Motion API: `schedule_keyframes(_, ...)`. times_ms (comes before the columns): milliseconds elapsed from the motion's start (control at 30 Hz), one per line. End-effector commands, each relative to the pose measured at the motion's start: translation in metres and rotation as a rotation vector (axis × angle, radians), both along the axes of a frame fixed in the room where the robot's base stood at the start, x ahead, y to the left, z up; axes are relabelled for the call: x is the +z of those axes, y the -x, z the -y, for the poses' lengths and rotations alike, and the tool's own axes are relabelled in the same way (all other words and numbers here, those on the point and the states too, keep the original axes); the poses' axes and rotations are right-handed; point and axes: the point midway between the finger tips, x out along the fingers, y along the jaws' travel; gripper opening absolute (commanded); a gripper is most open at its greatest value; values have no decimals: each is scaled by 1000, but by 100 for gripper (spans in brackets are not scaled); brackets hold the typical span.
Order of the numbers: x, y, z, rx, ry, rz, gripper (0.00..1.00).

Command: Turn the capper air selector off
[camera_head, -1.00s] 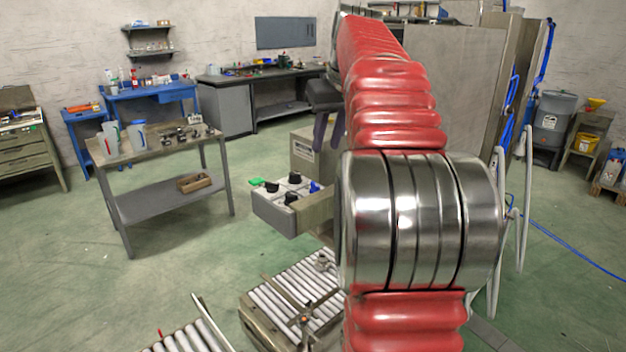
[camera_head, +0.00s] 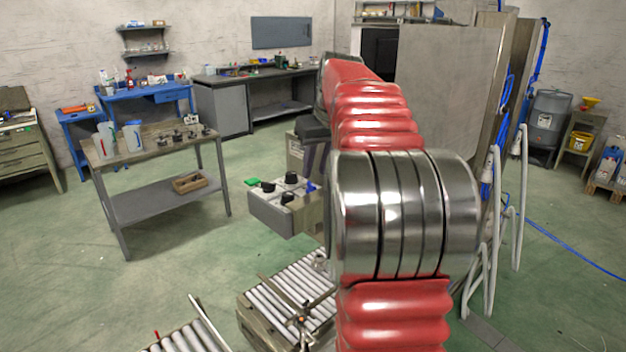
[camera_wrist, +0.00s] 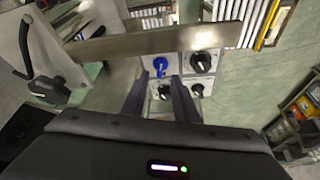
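A grey control box (camera_head: 270,214) with several black knobs, a green part (camera_head: 252,181) and a blue knob (camera_head: 310,187) shows left of my arm in the head view. In the wrist view, I see its blue knob (camera_wrist: 160,65), an upper right black knob (camera_wrist: 201,62), and lower black knobs (camera_wrist: 164,91) and (camera_wrist: 196,90). The labels are too small to read, so I cannot tell which knob is the capper air selector. My gripper (camera_wrist: 160,79) is open and empty, its dark fingers pointing at the box. Contact with any knob is not visible.
A metal bar (camera_wrist: 150,44) crosses the wrist view just beyond the fingertips. A roller conveyor (camera_head: 285,300) lies below the box. A tall grey panel (camera_head: 450,95) stands right of my arm. A work table (camera_head: 150,145) stands at left, with open floor between.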

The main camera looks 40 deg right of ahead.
Motion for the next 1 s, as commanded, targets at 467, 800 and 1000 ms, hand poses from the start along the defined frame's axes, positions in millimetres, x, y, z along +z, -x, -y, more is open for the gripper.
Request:
schedule_keyframes(467, -47, -19, 4, 1, -1, 0, 27)
schedule_keyframes(800, -47, -20, 4, 1, 1, 1, 22)
schedule_keyframes(1000, -47, -20, 4, 2, 0, 0, 8)
